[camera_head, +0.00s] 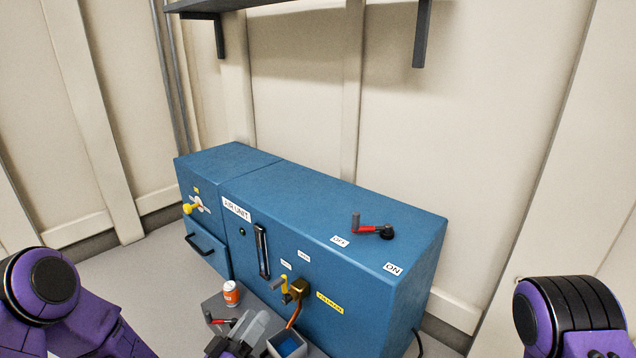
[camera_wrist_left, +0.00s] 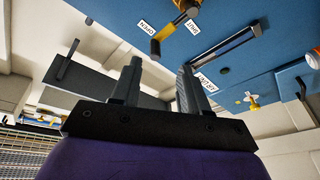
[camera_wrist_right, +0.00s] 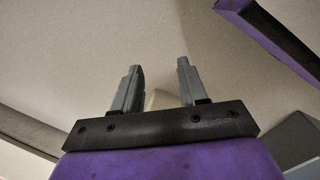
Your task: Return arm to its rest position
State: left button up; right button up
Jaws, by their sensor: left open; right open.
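My left gripper (camera_head: 250,326) is low in front of the blue air unit (camera_head: 330,215), below its yellow-handled valve (camera_head: 285,287). In the left wrist view its two grey fingers (camera_wrist_left: 158,85) are apart with nothing between them. The valve's yellow and black handle (camera_wrist_left: 175,33) shows beyond the fingertips, apart from them. My right arm (camera_head: 570,316) is at the lower right of the head view, where its fingers are not clearly seen. In the right wrist view the right gripper (camera_wrist_right: 155,88) is open and empty, facing a plain pale surface.
A red lever (camera_head: 372,230) sits on the unit's top between OFF and ON labels. An orange and white can (camera_head: 231,293), another red-handled piece (camera_head: 218,320) and a blue-lined tray (camera_head: 288,344) are near my left gripper. A shelf (camera_head: 215,6) hangs above.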

pick_arm(q)
jog(key=s+a+r+n+g+y+p, duration=0.1)
jog(key=s+a+r+g+y+p, duration=0.3)
jog(key=s+p, duration=0.6)
jog(key=s+a+r+n+g+y+p, duration=0.2)
jog(key=s+a+r+g+p, duration=0.3)
jog(key=p, duration=1.1)
jog(key=s+a+r+n+g+y+p, duration=0.1)
jog(key=s+a+r+g+y+p, duration=0.3)
jog(key=s+r+p, duration=0.5)
jog(key=s+g+y+p, duration=0.1)
jog(key=s+g+p, duration=0.1)
jog(key=s+p, duration=0.2)
jog(key=shift+s+a+r+y, duration=0.15)
jog(key=shift+s+r+y, duration=0.15)
jog(key=shift+s, duration=0.7)
pick_arm(e)
jog(key=w+r+m+t+h, duration=0.1)
jog(key=w+r+m+t, duration=0.1)
jog(key=r, duration=1.8)
jog(key=w+a+r+m+t+h, duration=0.1)
jog(key=w+r+m+t, duration=0.2)
jog(key=r, duration=1.8)
jog(key=shift+w, duration=0.4)
